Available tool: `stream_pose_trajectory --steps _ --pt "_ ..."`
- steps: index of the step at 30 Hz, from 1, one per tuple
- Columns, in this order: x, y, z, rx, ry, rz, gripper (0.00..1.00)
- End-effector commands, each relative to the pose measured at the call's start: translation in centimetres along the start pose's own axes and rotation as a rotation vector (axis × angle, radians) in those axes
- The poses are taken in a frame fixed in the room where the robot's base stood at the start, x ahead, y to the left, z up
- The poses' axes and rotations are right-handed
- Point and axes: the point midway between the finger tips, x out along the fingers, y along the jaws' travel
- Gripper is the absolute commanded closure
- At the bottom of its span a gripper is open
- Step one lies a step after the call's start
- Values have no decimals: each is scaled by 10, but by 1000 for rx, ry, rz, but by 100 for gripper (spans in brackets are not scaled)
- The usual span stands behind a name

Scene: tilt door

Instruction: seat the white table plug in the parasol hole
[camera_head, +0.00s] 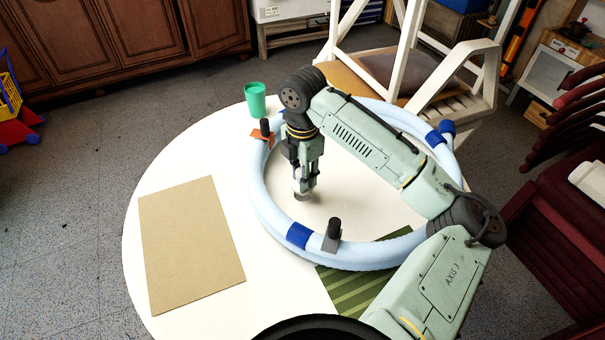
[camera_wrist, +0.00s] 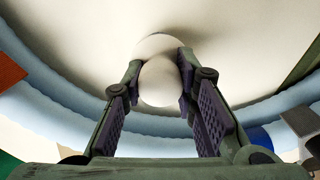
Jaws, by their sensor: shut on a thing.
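My gripper (camera_head: 304,182) is inside the pale blue ring, low over the round white table (camera_head: 350,195), with its fingers pointing down. It is shut on the white table plug (camera_wrist: 160,83), whose rounded end shows between the finger pads in the wrist view. A second white rounded shape shows just beyond it; I cannot tell whether it is part of the plug. In the head view only a little of the plug (camera_head: 299,186) shows at the fingertips. A small dark patch lies beneath it. The parasol hole is not clearly visible, and I cannot tell whether the plug touches it.
The pale blue ring (camera_head: 262,195) with blue bands surrounds my gripper. Dark upright knobs on grey (camera_head: 331,242) and orange (camera_head: 262,138) bases stand at it. A green cup (camera_head: 255,99), tan mat (camera_head: 190,243) and green striped mat (camera_head: 350,290) are on the table.

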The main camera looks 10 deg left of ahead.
Motion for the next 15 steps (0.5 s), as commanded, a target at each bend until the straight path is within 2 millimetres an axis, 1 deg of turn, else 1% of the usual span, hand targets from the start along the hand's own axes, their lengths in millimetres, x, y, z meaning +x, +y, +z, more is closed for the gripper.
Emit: stream_pose_trajectory --steps 15 --pt "13 0 0 0 0 0 100"
